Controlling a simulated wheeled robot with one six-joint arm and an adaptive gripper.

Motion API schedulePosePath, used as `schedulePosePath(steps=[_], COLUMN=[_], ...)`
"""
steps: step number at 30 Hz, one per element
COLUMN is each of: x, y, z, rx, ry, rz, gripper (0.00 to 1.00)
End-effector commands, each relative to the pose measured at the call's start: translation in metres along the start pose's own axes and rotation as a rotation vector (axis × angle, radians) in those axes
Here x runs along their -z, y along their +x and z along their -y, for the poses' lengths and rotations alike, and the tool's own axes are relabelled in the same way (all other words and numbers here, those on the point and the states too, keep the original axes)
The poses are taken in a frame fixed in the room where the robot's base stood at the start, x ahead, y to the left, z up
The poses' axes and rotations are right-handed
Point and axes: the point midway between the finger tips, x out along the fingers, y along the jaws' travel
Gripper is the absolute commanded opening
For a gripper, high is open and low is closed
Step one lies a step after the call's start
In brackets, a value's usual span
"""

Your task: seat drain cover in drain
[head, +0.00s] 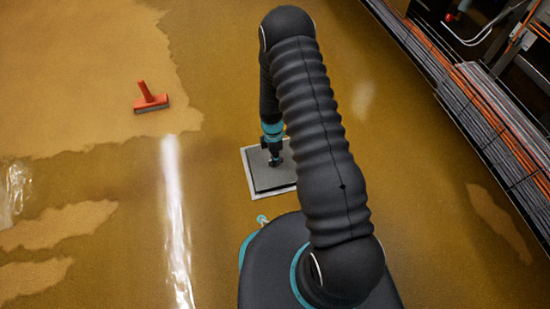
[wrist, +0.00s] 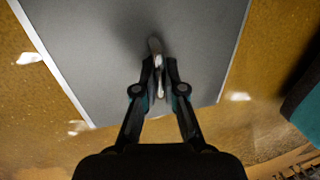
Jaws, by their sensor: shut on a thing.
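The drain cover (head: 264,181) is a dark grey square plate. It lies flat over a pale square frame, the drain (head: 249,176), whose rim shows along the cover's left and near sides. In the wrist view the cover (wrist: 90,40) fills the upper middle, with a pale strip along its left edge. My gripper (head: 275,160) is above the cover. In the wrist view my gripper (wrist: 159,68) is shut on a small upright handle on the cover. The drain opening is hidden, and I cannot tell whether the cover is down in the frame or just above it.
A red squeegee-like tool (head: 150,99) lies on the wet ochre floor at the upper left. A rack with orange pipes and grey slats (head: 500,140) runs along the right. The floor left of the drain is clear, with shiny wet patches.

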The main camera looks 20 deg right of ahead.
Motion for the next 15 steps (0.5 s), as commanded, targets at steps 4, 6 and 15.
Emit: schedulePosePath(steps=[4,6,15], x=[0.0000,0.0000,0.0000], y=[0.0023,0.0037,0.0094], z=[-0.0008,-0.0011,-0.0021], rx=[-0.001,0.000,0.000], ry=[0.000,0.000,0.000], rz=[0.000,0.000,0.000], gripper=[0.00,0.00,0.00])
